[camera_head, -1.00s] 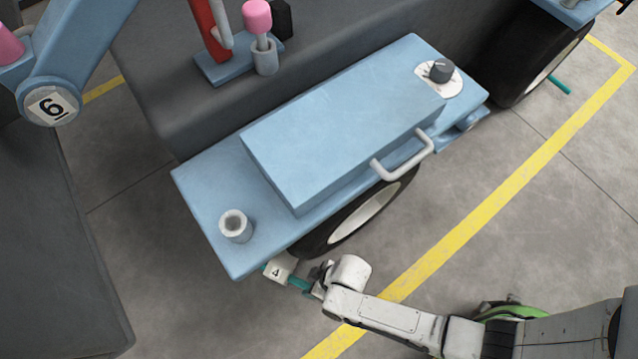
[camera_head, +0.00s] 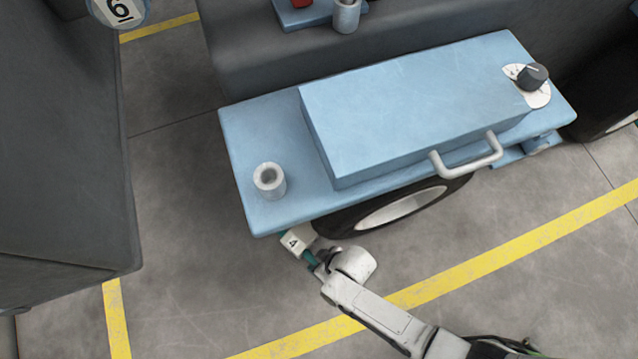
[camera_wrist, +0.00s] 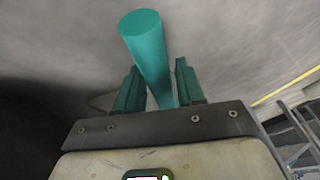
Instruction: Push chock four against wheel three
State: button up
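Chock four (camera_head: 295,243), a pale block marked 4 with a teal handle (camera_head: 310,258), is on the floor by the near left corner of the blue bench-like body. The dark wheel (camera_head: 335,222) under that body has a pale rim and stands just right of the chock. No wheel number shows, and I cannot tell whether chock and wheel touch. My gripper (camera_head: 318,268) is at the handle on the near side. In the wrist view, the teal handle (camera_wrist: 150,55) passes between the teal fingers of my gripper (camera_wrist: 157,88), which look shut on it.
A grey handrail (camera_head: 466,160) sticks out above the wheel. A yellow floor line (camera_head: 440,280) runs past on the near side. A large dark grey block (camera_head: 60,150) stands at the left. Bare floor (camera_head: 190,240) lies between it and the chock.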

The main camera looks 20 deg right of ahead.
grip_shut()
dwell(0.4)
